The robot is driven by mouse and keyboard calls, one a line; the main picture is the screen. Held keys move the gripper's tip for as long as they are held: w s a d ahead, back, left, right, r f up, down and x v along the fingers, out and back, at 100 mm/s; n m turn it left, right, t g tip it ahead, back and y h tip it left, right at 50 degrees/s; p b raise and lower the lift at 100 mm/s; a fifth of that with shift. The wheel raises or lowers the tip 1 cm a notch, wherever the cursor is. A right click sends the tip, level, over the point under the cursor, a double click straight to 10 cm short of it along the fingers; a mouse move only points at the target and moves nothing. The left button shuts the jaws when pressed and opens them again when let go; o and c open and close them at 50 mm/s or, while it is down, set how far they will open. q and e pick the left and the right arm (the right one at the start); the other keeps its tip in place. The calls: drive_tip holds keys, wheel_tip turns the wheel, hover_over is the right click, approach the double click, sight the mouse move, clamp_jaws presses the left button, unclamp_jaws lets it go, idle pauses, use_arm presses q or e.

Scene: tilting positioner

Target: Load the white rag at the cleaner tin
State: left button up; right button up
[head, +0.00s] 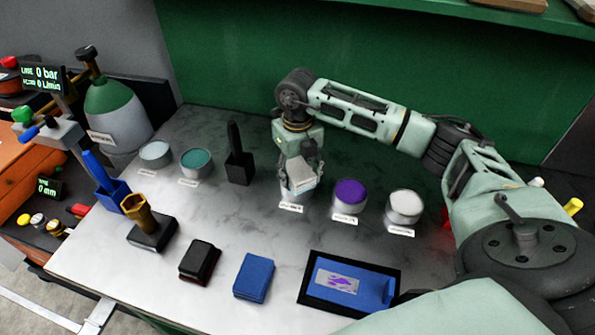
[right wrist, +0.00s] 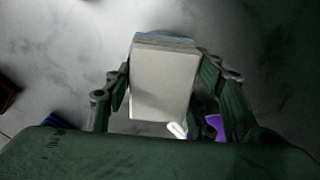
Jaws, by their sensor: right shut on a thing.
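The white rag (head: 300,173) is a pale folded block held between the fingers of my right gripper (head: 301,164). In the right wrist view the rag (right wrist: 163,85) fills the space between the two fingers of the right gripper (right wrist: 165,90). A tin (head: 297,193) with a small label stands directly below the rag, which hides most of its top. A pale blue strip shows beyond the rag's far edge in the wrist view. I cannot tell whether the rag touches the tin's contents. The tin's label is too small to read. My left gripper is out of view.
A purple tin (head: 349,194) and a white-filled tin (head: 405,206) stand to the right. A teal tin (head: 196,161), a pale tin (head: 155,153) and a dark upright holder (head: 239,166) stand left. Blue pads (head: 254,276) and a dark-edged tray (head: 310,292) lie in front.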

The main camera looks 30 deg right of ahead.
sight(297, 169)
drive_tip(key=shift+r+p, duration=2.2)
drive_tip(key=shift+r, duration=1.3)
